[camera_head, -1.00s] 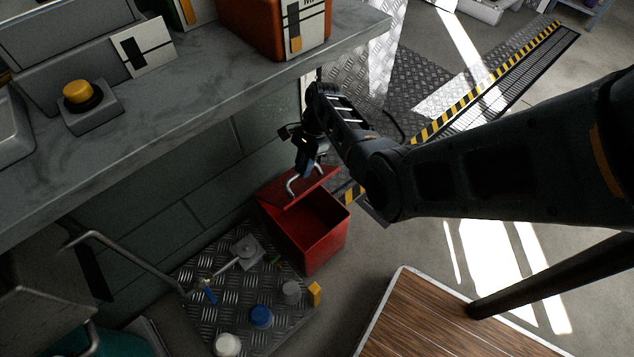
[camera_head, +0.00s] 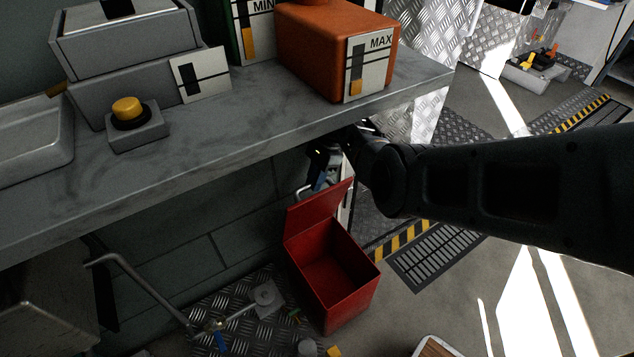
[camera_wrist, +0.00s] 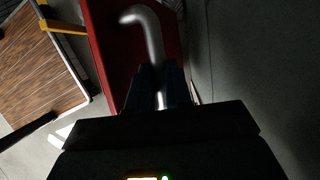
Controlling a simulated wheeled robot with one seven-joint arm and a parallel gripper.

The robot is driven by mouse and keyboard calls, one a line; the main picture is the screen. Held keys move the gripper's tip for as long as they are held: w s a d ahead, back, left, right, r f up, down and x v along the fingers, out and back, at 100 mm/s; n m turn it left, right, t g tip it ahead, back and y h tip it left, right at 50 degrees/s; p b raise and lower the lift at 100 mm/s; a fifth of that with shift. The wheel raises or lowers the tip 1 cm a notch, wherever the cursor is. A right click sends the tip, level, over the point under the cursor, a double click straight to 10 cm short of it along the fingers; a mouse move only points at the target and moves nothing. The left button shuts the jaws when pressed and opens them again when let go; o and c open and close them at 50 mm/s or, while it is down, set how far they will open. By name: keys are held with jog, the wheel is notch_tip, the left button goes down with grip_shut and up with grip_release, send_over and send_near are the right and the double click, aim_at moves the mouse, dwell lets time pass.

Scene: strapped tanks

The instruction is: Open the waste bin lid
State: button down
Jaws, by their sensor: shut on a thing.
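The red waste bin (camera_head: 352,310) stands on the floor below the counter, its inside showing empty. Its red lid (camera_head: 318,212) is raised steeply at the back left of the opening. The lid's bent metal handle (camera_head: 302,191) sticks out from the lid's upper part. My gripper (camera_head: 320,184) is at the lid's top edge, under the counter's front edge, partly hidden by shadow. In the wrist view, my gripper (camera_wrist: 158,88) is shut on the handle (camera_wrist: 147,22), with the red lid (camera_wrist: 112,55) behind it.
The grey counter (camera_head: 230,125) overhangs close above my gripper. It bears an orange box (camera_head: 320,50) and a yellow button (camera_head: 128,108). A checker-plate board with small items (camera_head: 240,300) lies left of the bin. Open floor (camera_head: 450,290) is at the right.

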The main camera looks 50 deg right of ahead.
jog(key=shift+s+f, duration=0.3)
jog(key=shift+f, duration=0.15)
jog(key=c, duration=1.3)
grip_release()
jog(key=shift+o, duration=1.2)
jog(key=shift+w+r, duration=0.15)
jog(key=shift+d+r, duration=0.2)
jog(key=shift+r, duration=0.4)
jog(key=p+v, duration=0.2)
jog(key=v, duration=0.4)
jog(key=shift+d+r, duration=0.15)
jog(key=shift+r, duration=0.15)
